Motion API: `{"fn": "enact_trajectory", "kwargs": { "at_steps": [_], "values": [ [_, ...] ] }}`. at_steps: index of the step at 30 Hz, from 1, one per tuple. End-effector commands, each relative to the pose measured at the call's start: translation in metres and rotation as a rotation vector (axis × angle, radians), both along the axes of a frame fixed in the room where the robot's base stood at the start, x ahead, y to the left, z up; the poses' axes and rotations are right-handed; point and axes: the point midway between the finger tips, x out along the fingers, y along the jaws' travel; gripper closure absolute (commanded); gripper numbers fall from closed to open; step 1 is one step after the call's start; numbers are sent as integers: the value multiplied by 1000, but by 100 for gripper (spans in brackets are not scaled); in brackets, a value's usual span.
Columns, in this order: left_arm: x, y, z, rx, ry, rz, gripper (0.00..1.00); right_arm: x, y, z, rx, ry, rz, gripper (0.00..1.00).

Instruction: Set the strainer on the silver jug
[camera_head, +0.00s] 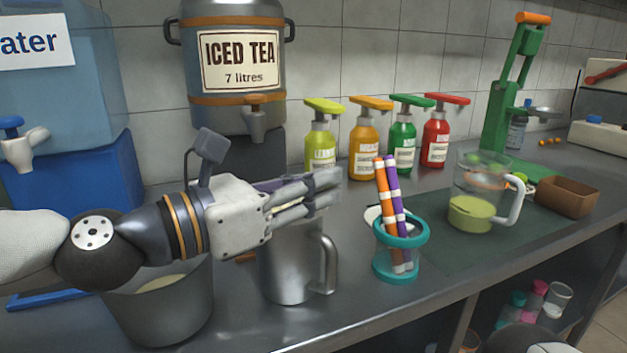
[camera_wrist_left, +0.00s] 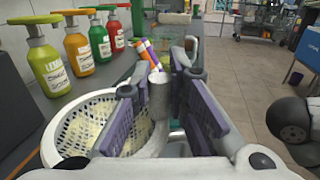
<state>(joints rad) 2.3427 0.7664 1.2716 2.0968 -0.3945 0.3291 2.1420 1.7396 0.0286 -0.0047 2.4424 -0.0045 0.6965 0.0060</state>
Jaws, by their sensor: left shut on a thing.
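My left gripper (camera_head: 325,190) reaches in from the left in the head view, just above the silver jug (camera_head: 292,270), and covers most of its rim. The jug stands upright near the counter's front, handle to the right. In the left wrist view the strainer (camera_wrist_left: 85,135), a white mesh basket with pale pulp inside, is left of the fingers. My left gripper (camera_wrist_left: 175,95) is shut on its grey handle (camera_wrist_left: 160,97). The strainer is hidden behind the gripper in the head view, so I cannot tell whether it touches the jug. My right gripper is out of view.
A teal-rimmed cup (camera_head: 398,262) with striped sticks stands close right of the jug. A grey pot (camera_head: 165,310) stands left. A clear pitcher (camera_head: 480,195) with green juice is farther right. Several pump bottles (camera_head: 365,140) and the iced tea urn (camera_head: 240,95) line the back.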

Motion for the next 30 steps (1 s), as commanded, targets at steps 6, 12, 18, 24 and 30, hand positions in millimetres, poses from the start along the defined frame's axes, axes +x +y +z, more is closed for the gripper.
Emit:
{"fn": "enact_trajectory", "kwargs": {
  "at_steps": [6, 12, 18, 24, 30],
  "values": [
    [0, 0, -2, -1, 1, 0, 100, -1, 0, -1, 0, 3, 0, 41],
    [0, 0, -2, 1, 1, -1, 100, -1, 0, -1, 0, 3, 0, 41],
    [0, 0, -2, 1, 1, -1, 62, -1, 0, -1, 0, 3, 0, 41],
    [0, 0, -2, 1, 1, -1, 46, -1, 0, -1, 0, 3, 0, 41],
    [0, 0, -2, 1, 1, 0, 42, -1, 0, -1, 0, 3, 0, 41]
  ]
}}
